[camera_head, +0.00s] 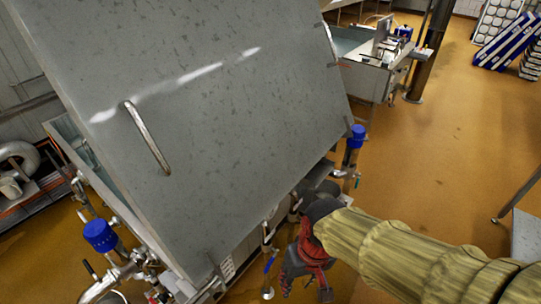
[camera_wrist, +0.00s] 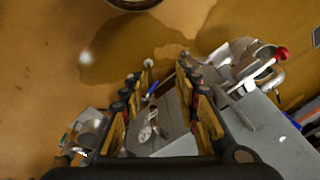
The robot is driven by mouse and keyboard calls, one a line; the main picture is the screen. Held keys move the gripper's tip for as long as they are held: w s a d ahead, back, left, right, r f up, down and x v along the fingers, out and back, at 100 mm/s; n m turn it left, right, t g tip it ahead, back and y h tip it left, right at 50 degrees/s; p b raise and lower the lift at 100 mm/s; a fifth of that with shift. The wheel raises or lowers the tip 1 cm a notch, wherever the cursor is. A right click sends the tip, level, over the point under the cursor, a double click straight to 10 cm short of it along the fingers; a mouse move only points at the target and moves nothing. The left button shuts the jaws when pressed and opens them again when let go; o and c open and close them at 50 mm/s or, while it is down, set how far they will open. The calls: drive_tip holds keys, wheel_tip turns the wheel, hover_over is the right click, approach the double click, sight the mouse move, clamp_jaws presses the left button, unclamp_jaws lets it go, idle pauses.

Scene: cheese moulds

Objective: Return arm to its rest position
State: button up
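My gripper (camera_head: 305,288) hangs low in the head view, beside the lower right edge of a large grey metal lid (camera_head: 220,110). My arm, in a yellowish sleeve, comes in from the lower right. In the wrist view the two fingers of my gripper (camera_wrist: 162,72) stand apart with nothing held between them. Metal fittings and a blue handle (camera_wrist: 151,90) show in the gap, beyond the fingers. The lid is tilted and has a bar handle (camera_head: 147,137). It hides much of the vat under it.
Blue-capped valves (camera_head: 100,235) and pipes stick out along the vat's near side; another blue cap (camera_head: 356,136) stands near my arm. A metal sink unit (camera_head: 372,82) and a dark post (camera_head: 430,55) are at the back. The brown floor (camera_head: 455,150) at right is mostly clear.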

drive_tip(key=s+d+r+m+t+h, duration=0.1)
drive_tip(key=d+r+m+t, duration=0.2)
drive_tip(key=d+r, duration=1)
drive_tip(key=shift+r+t, duration=0.75)
drive_tip(key=shift+t, duration=0.35)
drive_tip(key=shift+a+p, duration=0.15)
drive_tip(key=shift+p, duration=0.15)
